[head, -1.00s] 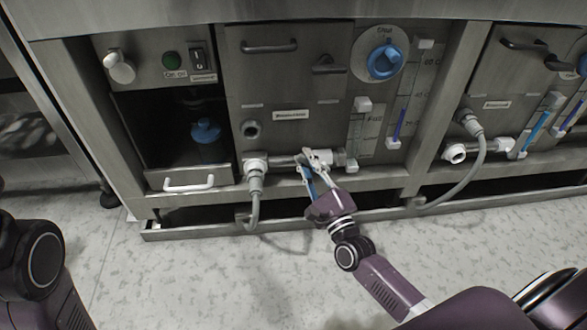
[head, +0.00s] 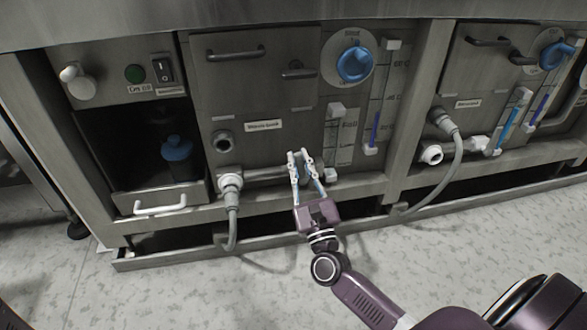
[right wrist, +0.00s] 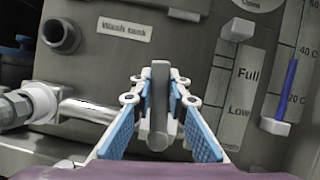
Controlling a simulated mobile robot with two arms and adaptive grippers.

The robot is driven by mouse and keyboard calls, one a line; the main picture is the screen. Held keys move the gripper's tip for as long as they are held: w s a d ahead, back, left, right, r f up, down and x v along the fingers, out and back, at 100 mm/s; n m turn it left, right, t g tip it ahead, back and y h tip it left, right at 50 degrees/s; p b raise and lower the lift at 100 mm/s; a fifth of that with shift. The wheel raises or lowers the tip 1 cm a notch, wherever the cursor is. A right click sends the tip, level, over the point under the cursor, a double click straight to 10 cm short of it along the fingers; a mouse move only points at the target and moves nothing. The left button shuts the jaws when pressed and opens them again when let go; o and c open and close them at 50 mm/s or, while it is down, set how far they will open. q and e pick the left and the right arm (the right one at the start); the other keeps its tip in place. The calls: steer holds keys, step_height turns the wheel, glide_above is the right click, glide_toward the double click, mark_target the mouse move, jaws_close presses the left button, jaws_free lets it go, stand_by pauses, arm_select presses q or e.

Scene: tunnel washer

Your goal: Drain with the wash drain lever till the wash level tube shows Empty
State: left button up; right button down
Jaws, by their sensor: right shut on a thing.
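The wash drain lever (right wrist: 159,95) is a grey bar, upright in the right wrist view, on the drain pipe (right wrist: 92,110) under the "Wash tank" label (right wrist: 124,28). My right gripper (head: 302,158) is shut on it, with blue-padded fingers on both sides (right wrist: 157,100). The wash level tube (head: 333,137) stands just right of the lever, between white end caps, beside a scale marked "Full" and "Low". It also shows in the right wrist view (right wrist: 224,85). I see no coloured liquid in its visible part; its lower end is partly hidden there. My left gripper is out of view.
A thermometer-like blue column (head: 376,125) stands right of the tube, below a blue dial (head: 355,63). A grey hose (head: 232,225) hangs from the pipe's left end. A similar panel with another hose (head: 455,165) is further right. The floor in front is clear.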

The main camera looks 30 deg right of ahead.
steer(key=shift+s+d+r+m+h+b, duration=0.1)
steer(key=shift+d+m+h+b, duration=0.1)
steer(key=shift+d+m+h, duration=0.4)
steer(key=shift+s+d+m+h+b, duration=0.1)
steer(key=shift+m+h+b, duration=0.1)
steer(key=shift+m, duration=0.7)
steer(key=c, duration=1.8)
jaws_free()
steer(key=shift+c, duration=0.2)
steer(key=shift+s+a, duration=0.1)
steer(key=shift+a, duration=0.05)
steer(key=v, duration=0.7)
steer(key=shift+s, duration=0.1)
